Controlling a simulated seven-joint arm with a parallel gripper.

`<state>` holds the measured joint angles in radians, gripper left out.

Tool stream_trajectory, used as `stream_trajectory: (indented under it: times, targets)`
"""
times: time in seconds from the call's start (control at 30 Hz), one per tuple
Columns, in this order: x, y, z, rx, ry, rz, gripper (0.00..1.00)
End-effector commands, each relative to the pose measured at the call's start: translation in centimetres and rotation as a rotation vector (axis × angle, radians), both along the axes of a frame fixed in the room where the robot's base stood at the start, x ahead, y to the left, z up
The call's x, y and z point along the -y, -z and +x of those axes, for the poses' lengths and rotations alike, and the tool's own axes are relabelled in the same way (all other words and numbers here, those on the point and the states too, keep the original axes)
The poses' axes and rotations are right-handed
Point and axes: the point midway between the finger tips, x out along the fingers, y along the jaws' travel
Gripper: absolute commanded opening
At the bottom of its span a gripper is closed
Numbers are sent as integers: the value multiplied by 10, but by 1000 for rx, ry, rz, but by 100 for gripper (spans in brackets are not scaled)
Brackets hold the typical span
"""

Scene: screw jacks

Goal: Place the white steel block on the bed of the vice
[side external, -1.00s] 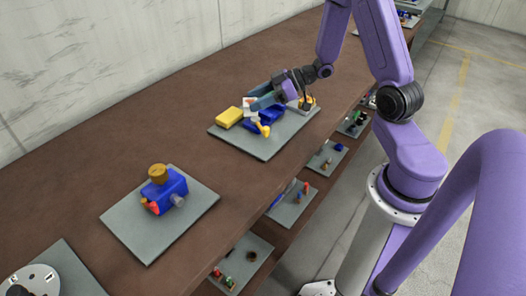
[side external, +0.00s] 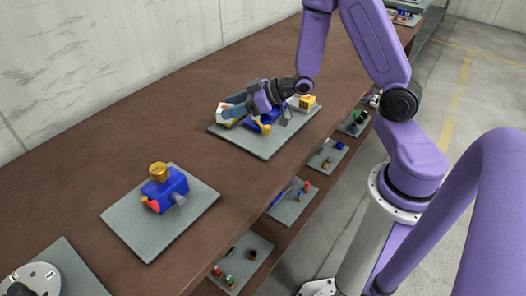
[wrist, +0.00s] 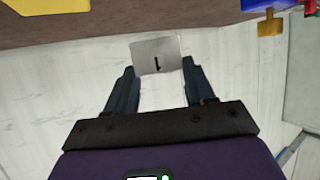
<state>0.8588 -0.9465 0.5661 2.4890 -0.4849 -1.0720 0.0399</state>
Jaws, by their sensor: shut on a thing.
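The white steel block (wrist: 157,55) carries a dark mark like a 1. My gripper (wrist: 157,72) is shut on it, with one finger at each side. In the side view my gripper (side external: 232,106) reaches left over the grey plate, and the white block (side external: 223,111) shows at its fingertips, close to the yellow block (side external: 228,123). The blue vice (side external: 256,127) with its yellow screw end (side external: 264,128) sits on the plate, partly hidden under my gripper. In the wrist view, blue and gold parts (wrist: 270,27) show at top right.
The grey plate (side external: 262,148) lies on the brown bench. A white and yellow piece (side external: 303,103) sits at its right. A second plate (side external: 145,235) with a blue assembly (side external: 172,187) is at front left. Bench between the plates is bare.

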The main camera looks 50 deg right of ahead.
Motion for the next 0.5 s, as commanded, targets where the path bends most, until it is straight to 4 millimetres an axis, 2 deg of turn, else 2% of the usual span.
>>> stream_trajectory:
  times: [0.23, 0.5]
  targets:
    - [-1, -1, 7, 1, 182, 3, 0]
    - [4, 1, 4, -10, 381, 2, 0]
